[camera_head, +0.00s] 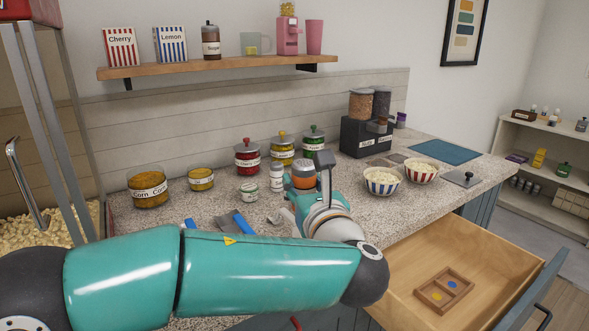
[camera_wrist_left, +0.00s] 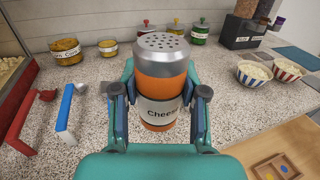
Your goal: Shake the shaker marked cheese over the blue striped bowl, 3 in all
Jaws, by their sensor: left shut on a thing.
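My left gripper (camera_head: 308,194) is shut on the cheese shaker (camera_head: 304,174), which has an orange body, a grey perforated top and a white label. In the left wrist view the shaker (camera_wrist_left: 158,85) stands upright between the fingers (camera_wrist_left: 160,97), label reading "Chees". I cannot tell whether its base touches the counter. The blue striped bowl (camera_head: 382,181), filled with popcorn, stands on the counter to the right of the shaker; it also shows in the left wrist view (camera_wrist_left: 252,76). My right gripper is not in view.
A red striped bowl (camera_head: 421,172) of popcorn stands close beside the blue one. A white shaker (camera_head: 276,178) and several lidded jars stand left of and behind my gripper. A dispenser (camera_head: 366,137) stands behind the bowls. An open drawer (camera_head: 450,262) juts out in front.

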